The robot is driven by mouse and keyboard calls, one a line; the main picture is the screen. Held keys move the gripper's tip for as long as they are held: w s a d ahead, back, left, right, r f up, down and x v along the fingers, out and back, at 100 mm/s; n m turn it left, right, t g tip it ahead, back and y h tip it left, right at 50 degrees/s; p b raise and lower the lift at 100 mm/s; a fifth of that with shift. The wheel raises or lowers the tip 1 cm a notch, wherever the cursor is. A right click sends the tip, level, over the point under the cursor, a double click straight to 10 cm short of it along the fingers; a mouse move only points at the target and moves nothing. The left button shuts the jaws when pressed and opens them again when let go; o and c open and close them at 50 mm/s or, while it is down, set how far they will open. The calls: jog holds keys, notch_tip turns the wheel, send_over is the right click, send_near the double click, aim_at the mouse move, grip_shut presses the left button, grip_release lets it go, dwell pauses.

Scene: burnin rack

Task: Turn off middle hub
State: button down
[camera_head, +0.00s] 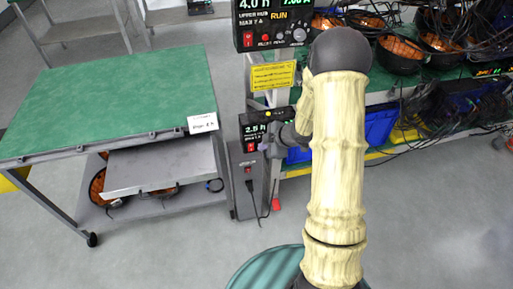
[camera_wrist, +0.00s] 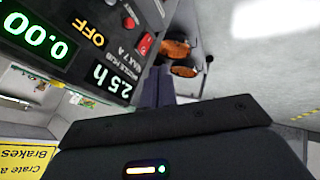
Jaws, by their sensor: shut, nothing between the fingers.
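The middle hub (camera_head: 253,131) is a dark box on the rack post. Its display shows 2.5 in the head view, with a red switch (camera_head: 250,147) below it. In the wrist view the hub (camera_wrist: 80,55) appears rotated and close, reading "2.5 h", "OFF" and "0.00". Its red rocker switch (camera_wrist: 147,43) and a small red button (camera_wrist: 129,22) show uncovered. My gripper (camera_head: 277,139) is shut and empty, just right of the hub front. Its dark body fills the lower wrist view; I cannot tell whether it touches the hub.
The upper hub (camera_head: 270,18) above reads "4.0" and "RUN". A yellow sign (camera_head: 272,76) hangs between the hubs. A green-topped bench (camera_head: 110,95) stands left. Blue bins (camera_head: 381,123) and cables fill the rack on the right. Grey floor is open in front.

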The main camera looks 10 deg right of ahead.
jog(key=r, duration=0.1)
jog(key=s+d+r+p, duration=0.1)
jog(key=r, duration=0.1)
jog(key=d+r, duration=0.1)
jog(key=r, duration=0.1)
jog(key=shift+s+d+r+p, duration=0.1)
jog(key=shift+s+p, duration=0.2)
jog(key=s+r+m+h, duration=0.4)
jog(key=r+m+h, duration=0.1)
jog(key=r+m, duration=0.25)
jog(key=s+a+r+m+g, duration=0.1)
jog(key=s+a+m+g, duration=0.15)
jog(key=s+m, duration=0.4)
jog(key=s+a+r+m+g, duration=0.1)
jog(key=s+a+r+m, duration=0.15)
jog(key=s, duration=0.65)
jog(key=w+p+v, duration=0.2)
jog(key=p+v, duration=0.9)
jog(key=p, duration=0.1)
jog(key=shift+w+r+p, duration=0.3)
jog(key=shift+w+r, duration=0.05)
jog(key=shift+r, duration=0.05)
